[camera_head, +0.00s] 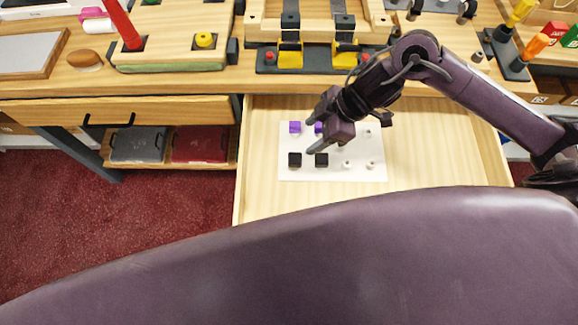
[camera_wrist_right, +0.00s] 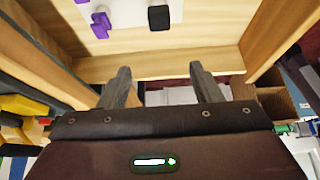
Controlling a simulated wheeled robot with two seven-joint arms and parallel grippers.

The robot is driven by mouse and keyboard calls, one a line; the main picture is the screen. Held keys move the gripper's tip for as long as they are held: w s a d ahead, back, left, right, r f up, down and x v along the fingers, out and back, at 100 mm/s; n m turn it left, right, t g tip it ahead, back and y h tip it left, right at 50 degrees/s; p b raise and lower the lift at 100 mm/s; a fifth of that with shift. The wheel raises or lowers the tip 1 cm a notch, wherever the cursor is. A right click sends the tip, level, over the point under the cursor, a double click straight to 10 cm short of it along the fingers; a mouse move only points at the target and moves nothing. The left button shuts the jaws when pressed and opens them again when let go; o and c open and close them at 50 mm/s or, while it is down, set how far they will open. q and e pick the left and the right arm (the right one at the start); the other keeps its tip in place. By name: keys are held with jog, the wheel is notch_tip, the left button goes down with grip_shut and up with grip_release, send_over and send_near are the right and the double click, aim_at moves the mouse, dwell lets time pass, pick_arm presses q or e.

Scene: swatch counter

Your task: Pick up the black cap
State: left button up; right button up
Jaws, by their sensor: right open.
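Two black caps stand side by side on a white board (camera_head: 331,174) in an open drawer: a left one (camera_head: 294,160) and a right one (camera_head: 321,160). Two purple caps, one (camera_head: 295,127) at left and one (camera_head: 318,128) partly hidden by my gripper, sit behind them. My right gripper (camera_head: 311,136) is open and empty over the board, its fingers apart. In the right wrist view, one black cap (camera_wrist_right: 158,17) lies beyond the gap between the fingertips (camera_wrist_right: 163,71), not touching them. I cannot tell which black cap it is. My left gripper is not in view.
Several white pegs (camera_head: 371,165) stand bare on the board's right side. The drawer (camera_head: 430,150) has raised side walls and is otherwise empty. The counter edge (camera_head: 180,82) overhangs behind, with wooden fixtures (camera_head: 180,55) on top. Red carpet (camera_head: 130,215) lies left.

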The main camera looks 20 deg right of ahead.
jog(key=b, duration=0.4)
send_near(295, 158)
jog(key=x, duration=1)
jog(key=shift+f, duration=0.15)
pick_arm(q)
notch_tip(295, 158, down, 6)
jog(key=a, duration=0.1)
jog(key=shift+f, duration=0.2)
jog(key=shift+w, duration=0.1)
pick_arm(e)
jog(key=shift+c, duration=0.5)
jog(key=c, duration=1)
